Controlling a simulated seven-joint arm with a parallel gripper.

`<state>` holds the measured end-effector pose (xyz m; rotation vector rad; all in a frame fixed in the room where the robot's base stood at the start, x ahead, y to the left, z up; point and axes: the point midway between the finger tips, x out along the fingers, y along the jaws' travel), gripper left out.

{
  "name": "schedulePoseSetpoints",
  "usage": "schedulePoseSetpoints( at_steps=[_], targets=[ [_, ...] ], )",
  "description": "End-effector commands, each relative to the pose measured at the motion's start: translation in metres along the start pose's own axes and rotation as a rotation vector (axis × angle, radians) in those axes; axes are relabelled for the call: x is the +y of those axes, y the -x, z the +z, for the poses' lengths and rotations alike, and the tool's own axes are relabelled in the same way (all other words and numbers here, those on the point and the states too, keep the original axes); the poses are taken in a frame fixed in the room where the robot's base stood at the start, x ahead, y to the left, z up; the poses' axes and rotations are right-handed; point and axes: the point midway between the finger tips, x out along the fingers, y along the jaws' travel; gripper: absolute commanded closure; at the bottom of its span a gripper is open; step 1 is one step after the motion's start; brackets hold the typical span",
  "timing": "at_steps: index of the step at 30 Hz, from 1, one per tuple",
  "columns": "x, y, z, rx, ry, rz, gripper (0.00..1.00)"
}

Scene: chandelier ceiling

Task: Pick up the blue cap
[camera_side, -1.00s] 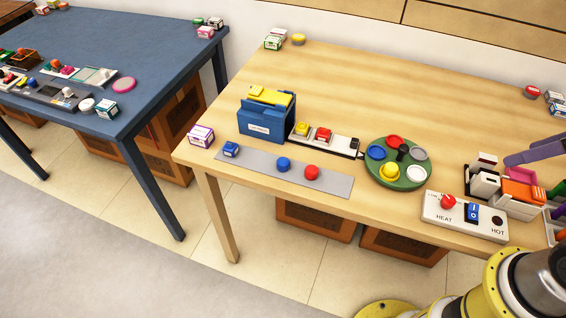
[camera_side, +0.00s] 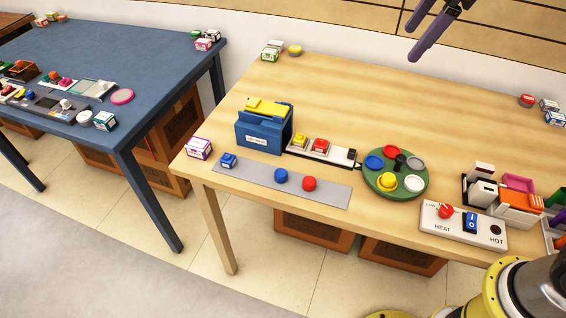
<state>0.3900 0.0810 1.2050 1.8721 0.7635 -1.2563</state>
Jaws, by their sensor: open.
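Two round blue pieces could be the blue cap. One is a flat blue disc (camera_side: 374,162) at the left of a green round tray (camera_side: 399,194). The other is a blue round piece (camera_side: 281,176) on a grey strip (camera_side: 253,182) near the table's front edge, left of a red round piece (camera_side: 309,184). The tray also holds red, grey, white and yellow round pieces around a dark centre post. My gripper (camera_side: 411,42) has purple fingers, spread apart and empty. It shows at the top of the picture, well away from both blue pieces.
A blue box holder (camera_side: 264,136) and a white strip with yellow and red buttons stand left of the tray. A HEAT/HOT switch panel (camera_side: 462,226) and an organizer are at the right. The table's back middle (camera_side: 390,95) is clear. A blue table (camera_side: 150,70) stands left.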

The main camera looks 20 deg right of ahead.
Motion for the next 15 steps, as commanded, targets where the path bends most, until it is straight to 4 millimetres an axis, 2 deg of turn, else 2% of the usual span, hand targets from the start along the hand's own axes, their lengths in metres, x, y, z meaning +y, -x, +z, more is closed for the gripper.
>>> schedulePoseSetpoints(
  at_steps=[1,3,8,12,15],
  targets=[
    [0.005,-0.016,-0.019,-0.013,0.048,-0.025,0.24],
    [0.011,-0.037,-0.043,-0.025,0.113,-0.052,0.24],
    [0.01,-0.093,-0.093,-0.056,0.245,-0.119,0.24],
    [-0.004,-0.153,-0.131,-0.09,0.333,-0.181,0.24],
    [-0.021,-0.194,-0.149,-0.116,0.371,-0.221,0.24]
  ],
)
